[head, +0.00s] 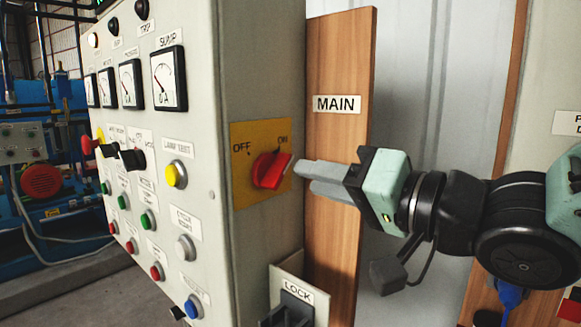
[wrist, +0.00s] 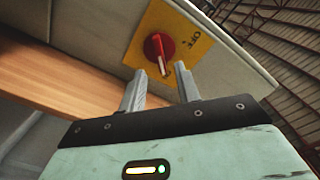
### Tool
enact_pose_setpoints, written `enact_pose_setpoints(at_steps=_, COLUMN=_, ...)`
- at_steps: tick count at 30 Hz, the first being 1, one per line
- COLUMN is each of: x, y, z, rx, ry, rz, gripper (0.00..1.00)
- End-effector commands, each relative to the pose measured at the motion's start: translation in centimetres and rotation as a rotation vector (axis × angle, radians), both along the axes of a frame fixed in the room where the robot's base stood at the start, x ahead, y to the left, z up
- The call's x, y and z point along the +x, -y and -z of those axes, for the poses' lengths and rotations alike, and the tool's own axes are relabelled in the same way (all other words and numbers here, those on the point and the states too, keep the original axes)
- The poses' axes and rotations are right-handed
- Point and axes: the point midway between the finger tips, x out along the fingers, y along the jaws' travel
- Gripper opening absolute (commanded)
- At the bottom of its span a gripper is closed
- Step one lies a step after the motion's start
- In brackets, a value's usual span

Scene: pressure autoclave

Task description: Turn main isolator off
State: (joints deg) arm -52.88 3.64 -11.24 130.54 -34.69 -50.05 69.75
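The main isolator is a red rotary knob (head: 270,170) on a yellow plate (head: 247,196) on the side of the grey control panel. The plate reads OFF at left and ON at right, and the knob's handle points up and right toward ON. My gripper (head: 302,177) is just right of the knob, its grey fingers pointing at it. In the wrist view the red knob (wrist: 158,46) is ahead of the fingers, with its handle's white mark facing the space between them. The fingertips (wrist: 160,70) are apart with nothing between them.
A wooden board (head: 340,220) with a MAIN label stands right behind my fingers. A LOCK box (head: 294,295) is below the knob. The panel front (head: 150,130) carries gauges, buttons and a black switch.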

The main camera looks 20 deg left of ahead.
Motion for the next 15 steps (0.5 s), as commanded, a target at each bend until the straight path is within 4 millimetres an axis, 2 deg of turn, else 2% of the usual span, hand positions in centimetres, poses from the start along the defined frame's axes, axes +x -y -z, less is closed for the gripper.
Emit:
enact_pose_setpoints(at_steps=1, x=0.4, y=-1.1, z=-0.1, rx=-0.002, ry=0.000, rz=-0.002, gripper=0.33)
enact_pose_setpoints(at_steps=6, x=1.4, y=-3.5, z=-0.1, rx=-0.002, ry=-0.001, rz=-0.001, gripper=0.33)
enact_pose_setpoints(at_steps=15, x=2.1, y=-5.1, z=0.0, rx=0.000, ry=0.000, rz=0.000, gripper=0.33)
